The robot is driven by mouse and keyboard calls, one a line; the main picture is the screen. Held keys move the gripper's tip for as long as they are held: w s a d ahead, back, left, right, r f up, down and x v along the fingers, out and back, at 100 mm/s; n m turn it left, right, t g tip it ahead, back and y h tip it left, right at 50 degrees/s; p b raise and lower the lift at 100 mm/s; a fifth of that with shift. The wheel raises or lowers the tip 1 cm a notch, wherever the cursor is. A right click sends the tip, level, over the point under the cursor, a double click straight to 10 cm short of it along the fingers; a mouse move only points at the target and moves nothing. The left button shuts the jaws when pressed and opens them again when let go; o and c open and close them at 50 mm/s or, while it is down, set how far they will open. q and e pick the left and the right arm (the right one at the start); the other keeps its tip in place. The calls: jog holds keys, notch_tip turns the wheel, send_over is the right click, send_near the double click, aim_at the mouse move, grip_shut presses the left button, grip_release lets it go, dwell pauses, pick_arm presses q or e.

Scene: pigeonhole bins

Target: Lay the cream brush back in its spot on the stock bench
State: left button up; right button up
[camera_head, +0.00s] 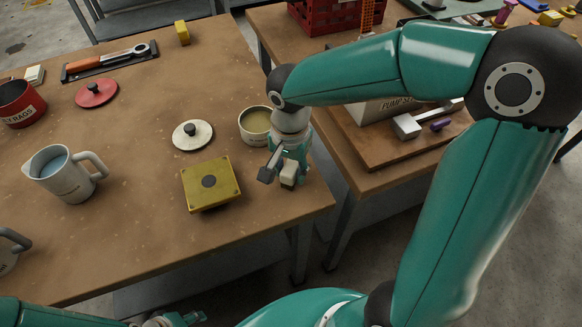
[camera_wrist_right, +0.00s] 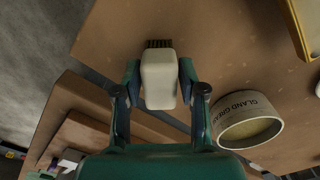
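The cream brush (camera_wrist_right: 158,80) is between the two fingers of my right gripper (camera_wrist_right: 159,78), which press against its sides. Its dark bristles show at the top in the wrist view. In the head view the brush (camera_head: 289,174) is partly hidden by my right gripper (camera_head: 285,172), low over the front right corner of the left wooden bench (camera_head: 110,235). I cannot tell whether it touches the bench top. No label shows which bench is the stock bench. My left gripper (camera_head: 175,319) is partly seen at the bottom edge; its fingers are unclear.
A gland grease tin (camera_head: 254,127), a cream lid (camera_head: 192,134) and a yellow block (camera_head: 211,184) are close to the right gripper. A jug (camera_head: 66,174) and red lid (camera_head: 96,93) stand farther left. A second bench (camera_head: 372,178) holds a mallet (camera_head: 408,126).

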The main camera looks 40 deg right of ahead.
aim_at(290, 168)
jog(key=o, duration=0.6)
jog(key=shift+c, duration=0.2)
jog(key=shift+r, duration=0.1)
jog(key=shift+r+p, duration=3.05)
jog(key=shift+r, duration=0.9)
jog(key=shift+f, duration=0.1)
